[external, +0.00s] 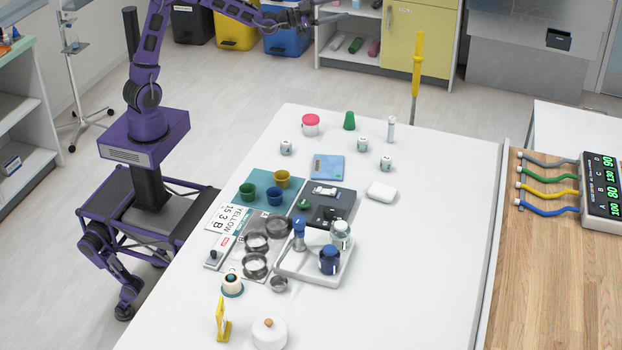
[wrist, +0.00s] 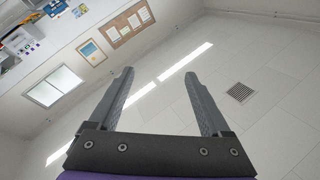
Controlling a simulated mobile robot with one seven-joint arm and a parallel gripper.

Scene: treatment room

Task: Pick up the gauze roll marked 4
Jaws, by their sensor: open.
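Three small white rolls with dark marks stand on the far part of the white table: one at the left (external: 286,147), one in the middle (external: 362,144) and one at the right (external: 386,162). They look like gauze rolls, but their marks are too small to read, so I cannot tell which is marked 4. My gripper (external: 325,18) is raised beyond the table's far edge, well away from the rolls. In the wrist view my gripper (wrist: 158,75) is open and empty, facing the ceiling and upper walls; no roll shows there.
The white table (external: 430,260) has clear room on its right. Near the rolls are a red-lidded jar (external: 311,124), a green cone (external: 349,121), a clear vial (external: 391,129) and a white block (external: 382,192). Cups, rings and a tray (external: 300,272) crowd the nearer left.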

